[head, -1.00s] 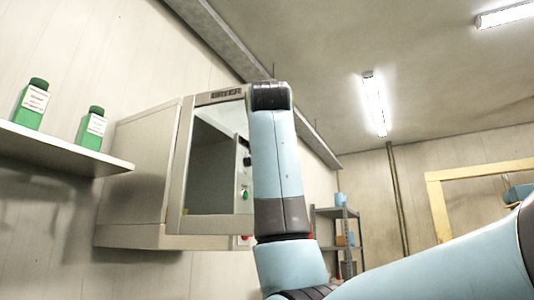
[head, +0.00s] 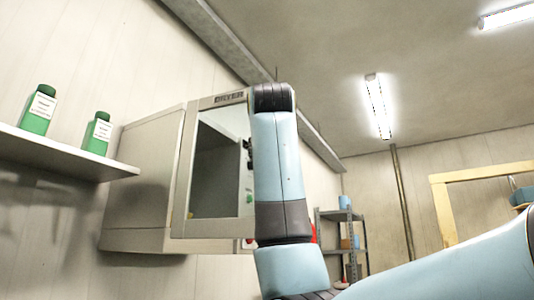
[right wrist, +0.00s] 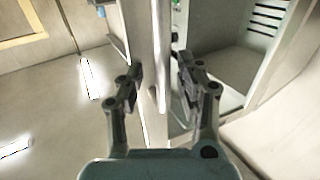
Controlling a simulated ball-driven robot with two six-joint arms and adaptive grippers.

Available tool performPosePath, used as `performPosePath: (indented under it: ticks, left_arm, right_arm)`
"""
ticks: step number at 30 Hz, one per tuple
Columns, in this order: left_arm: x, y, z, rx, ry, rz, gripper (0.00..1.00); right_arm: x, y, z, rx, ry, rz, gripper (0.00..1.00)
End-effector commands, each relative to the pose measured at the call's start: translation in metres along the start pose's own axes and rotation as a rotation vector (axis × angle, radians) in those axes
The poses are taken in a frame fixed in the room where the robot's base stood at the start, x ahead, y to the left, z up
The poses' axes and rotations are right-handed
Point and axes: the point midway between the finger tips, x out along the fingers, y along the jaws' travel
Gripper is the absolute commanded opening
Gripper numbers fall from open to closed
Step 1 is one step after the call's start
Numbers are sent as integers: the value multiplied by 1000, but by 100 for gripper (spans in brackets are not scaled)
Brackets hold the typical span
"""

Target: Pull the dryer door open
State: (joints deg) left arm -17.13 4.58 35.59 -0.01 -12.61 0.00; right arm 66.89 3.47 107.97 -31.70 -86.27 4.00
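The dryer (head: 140,195) is a pale grey box on the left wall, with its name on top of the front frame. Its front (head: 180,185) has a large dark window area. The right wrist view shows a pale upright door edge with a vertical bar (right wrist: 159,60), and a cavity with dark slots (right wrist: 225,60) to its right; the door appears ajar. My right gripper (right wrist: 160,88) has its fingers apart, one on each side of the bar. I cannot tell whether they touch it. In the head view my arm hides this gripper. My left gripper is out of view.
A wall shelf (head: 70,152) left of the dryer carries two green bottles (head: 39,110) with white labels. A metal rack (head: 343,216) with small items stands at the back. A yellow frame (head: 446,210) is at the right.

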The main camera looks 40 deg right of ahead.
Motion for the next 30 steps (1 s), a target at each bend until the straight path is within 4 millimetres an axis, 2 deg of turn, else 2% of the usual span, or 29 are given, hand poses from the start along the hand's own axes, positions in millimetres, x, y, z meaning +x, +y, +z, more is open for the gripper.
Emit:
performPosePath:
  ticks: [5, 8, 11, 21, 24, 30]
  left_arm:
    - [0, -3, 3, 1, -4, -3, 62]
    - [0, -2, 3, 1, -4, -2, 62]
    - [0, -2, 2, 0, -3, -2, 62]
    - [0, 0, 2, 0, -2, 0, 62]
    - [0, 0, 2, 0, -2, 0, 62]
    - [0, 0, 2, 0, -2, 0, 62]
  right_arm:
    - [-1, 0, 0, 0, 0, -1, 36]
    - [-8, -1, 0, 0, 1, -2, 36]
    - [-24, -2, 0, 3, 2, -4, 36]
    - [-98, -2, 0, 4, 0, -6, 36]
    - [-110, -2, 0, 2, 1, -4, 36]
    - [-120, 0, 1, -1, -1, 0, 36]
